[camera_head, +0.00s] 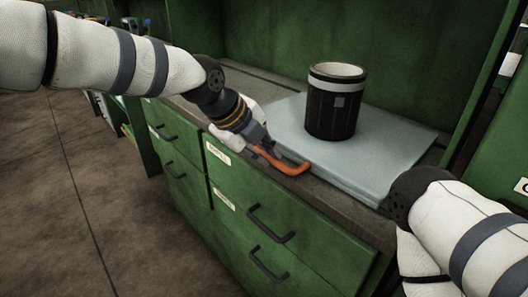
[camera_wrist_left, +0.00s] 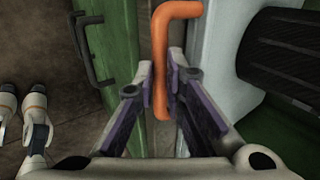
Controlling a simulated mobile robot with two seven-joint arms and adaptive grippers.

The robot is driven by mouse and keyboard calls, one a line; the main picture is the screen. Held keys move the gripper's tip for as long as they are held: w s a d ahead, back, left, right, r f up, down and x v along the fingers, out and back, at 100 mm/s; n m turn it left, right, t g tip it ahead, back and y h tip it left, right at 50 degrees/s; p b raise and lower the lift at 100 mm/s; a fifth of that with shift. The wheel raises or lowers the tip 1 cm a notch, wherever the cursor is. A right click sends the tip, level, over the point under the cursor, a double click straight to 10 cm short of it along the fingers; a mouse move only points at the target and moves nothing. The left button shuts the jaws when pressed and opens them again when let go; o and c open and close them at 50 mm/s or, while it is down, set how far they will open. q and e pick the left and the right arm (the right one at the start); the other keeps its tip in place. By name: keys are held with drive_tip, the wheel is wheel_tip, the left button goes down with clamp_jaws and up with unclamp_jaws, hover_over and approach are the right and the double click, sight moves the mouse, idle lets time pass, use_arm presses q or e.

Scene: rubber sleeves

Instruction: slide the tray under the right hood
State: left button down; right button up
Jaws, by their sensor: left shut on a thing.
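The tray (camera_head: 385,160) is a flat pale grey slab on the green cabinet's counter, with an orange handle (camera_head: 293,168) at its front left edge. A black ribbed canister (camera_head: 332,112) with a white rim stands upright on it. My left gripper (camera_head: 266,150) is shut on the orange handle. In the left wrist view, the handle (camera_wrist_left: 162,75) runs between the purple-padded fingers (camera_wrist_left: 163,90). My right arm shows at the lower right, but its gripper is out of view. I cannot make out which part is the right hood.
Green drawers with black handles (camera_head: 270,225) lie below the counter (camera_head: 345,207). A green wall (camera_head: 420,50) stands behind the tray, and a green upright panel (camera_head: 505,150) stands at the right. Bare counter shows left of the tray. The brown floor (camera_head: 60,200) is open at left.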

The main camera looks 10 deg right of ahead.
use_arm(q)
drive_tip(key=shift+s+d+f, duration=0.15)
drive_tip(key=shift+s+f, duration=0.1)
drive_tip(key=shift+f, duration=0.05)
drive_tip(key=c, duration=1.6)
unclamp_jaws()
drive_tip(key=shift+d, duration=0.1)
drive_tip(key=shift+r, duration=0.1)
drive_tip(key=shift+r, duration=0.25)
drive_tip(key=v, duration=1.1)
drive_tip(key=shift+a+r, duration=0.2)
drive_tip(key=shift+r, duration=0.05)
drive_tip(key=shift+s, duration=0.1)
